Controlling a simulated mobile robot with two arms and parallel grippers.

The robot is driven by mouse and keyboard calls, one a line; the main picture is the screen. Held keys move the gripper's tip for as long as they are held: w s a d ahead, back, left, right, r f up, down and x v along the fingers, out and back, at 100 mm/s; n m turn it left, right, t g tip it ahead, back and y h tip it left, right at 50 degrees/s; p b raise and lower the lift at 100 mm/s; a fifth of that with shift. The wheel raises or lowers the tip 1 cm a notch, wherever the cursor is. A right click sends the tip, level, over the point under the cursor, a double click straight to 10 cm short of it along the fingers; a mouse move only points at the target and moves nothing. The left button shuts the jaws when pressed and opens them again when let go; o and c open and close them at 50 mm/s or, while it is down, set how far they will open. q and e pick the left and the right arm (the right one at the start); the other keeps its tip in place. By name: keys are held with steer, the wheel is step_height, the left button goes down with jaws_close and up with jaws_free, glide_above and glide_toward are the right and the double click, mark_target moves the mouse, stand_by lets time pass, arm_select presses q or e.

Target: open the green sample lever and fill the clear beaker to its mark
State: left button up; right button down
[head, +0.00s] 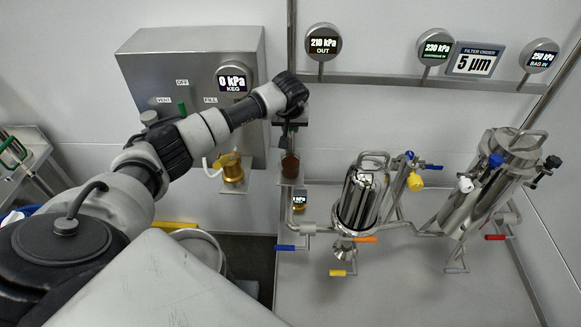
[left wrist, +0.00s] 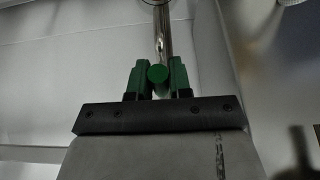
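My left gripper (head: 291,128) hangs at the vertical steel pipe in the middle of the head view. In the left wrist view its two green fingers (left wrist: 158,80) stand on both sides of the round green end of the sample lever (left wrist: 158,73), close against it. The lever is hidden in the head view. Just below the gripper, a small vessel with brown contents (head: 289,166), seemingly the beaker, stands on a small plate at the pipe. Its mark is too small to make out. My right gripper is not in view.
A grey control box (head: 205,85) with a KEG gauge stands behind my left arm. A brass fitting (head: 231,172) is left of the vessel. A steel filter housing (head: 361,200) and a larger tank (head: 492,183) stand to the right, with coloured valve handles around them.

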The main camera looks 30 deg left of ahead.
arm_select(q)
jaws_close()
steer(key=shift+w+d+n+g+y, duration=0.3)
steer(key=shift+d+n, duration=0.1)
steer(key=shift+n, duration=0.7)
steer(key=shift+w+d+n+g+y+b, duration=0.15)
steer(key=shift+n+b, duration=0.1)
steer(key=shift+n, duration=0.3)
steer(key=shift+w+d+n+g+y+b, duration=0.15)
steer(key=shift+n+b, duration=0.1)
steer(key=shift+n, duration=0.3)
